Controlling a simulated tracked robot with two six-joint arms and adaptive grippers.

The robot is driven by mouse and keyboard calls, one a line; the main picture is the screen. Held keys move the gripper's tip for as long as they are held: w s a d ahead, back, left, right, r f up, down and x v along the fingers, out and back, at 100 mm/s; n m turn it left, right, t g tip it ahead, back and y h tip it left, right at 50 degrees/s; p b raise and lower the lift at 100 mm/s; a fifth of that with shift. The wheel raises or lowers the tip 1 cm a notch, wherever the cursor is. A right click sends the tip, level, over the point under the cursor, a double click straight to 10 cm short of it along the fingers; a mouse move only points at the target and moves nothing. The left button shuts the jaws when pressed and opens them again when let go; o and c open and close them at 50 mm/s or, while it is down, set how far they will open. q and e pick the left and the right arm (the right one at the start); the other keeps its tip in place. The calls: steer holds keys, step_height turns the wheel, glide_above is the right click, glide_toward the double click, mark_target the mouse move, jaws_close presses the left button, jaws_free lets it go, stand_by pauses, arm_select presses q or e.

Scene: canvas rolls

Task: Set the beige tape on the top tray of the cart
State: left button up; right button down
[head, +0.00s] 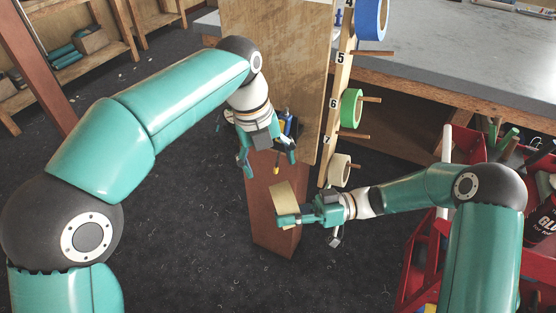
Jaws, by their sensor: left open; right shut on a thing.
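My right gripper (288,219) is shut on a beige tape roll (284,197), held in front of a reddish-brown post. Another beige roll (340,169) sits on the pegboard strip below the number 7, just above my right wrist. My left gripper (268,160) is open and empty, pointing down in front of the post, above and left of the held tape. A red cart (416,254) stands at the lower right, partly hidden behind my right arm.
A green roll (351,108) and a blue roll (370,18) hang on pegs of the numbered strip (342,75). A grey-topped workbench (460,55) is at the upper right. Wooden shelves (105,50) stand at the back left.

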mark_target(288, 191)
arm_select(q)
steer(key=shift+s+d+r+m, duration=0.2)
steer(key=shift+s+d, duration=0.1)
steer(key=shift+d, duration=0.2)
steer(key=shift+s+d+r+m, duration=0.1)
steer(key=shift+s+d+r, duration=0.15)
steer(key=shift+d, duration=0.25)
steer(key=shift+s+d+f, duration=0.1)
steer(key=shift+d+f, duration=0.05)
steer(key=shift+f, duration=0.25)
steer(key=f, duration=0.3)
steer(key=d+f, duration=0.1)
steer(key=f, duration=0.3)
steer(key=d+f, duration=0.1)
steer(key=f, duration=0.3)
steer(key=shift+w, duration=0.2)
steer(key=shift+d, duration=0.15)
steer(key=c, duration=1.4)
arm_select(e)
steer(key=shift+a, duration=0.1)
arm_select(q)
steer(key=shift+o, duration=0.2)
arm_select(e)
steer(key=c, duration=1.2)
jaws_free()
steer(key=shift+o, duration=0.3)
steer(key=shift+w, duration=0.1)
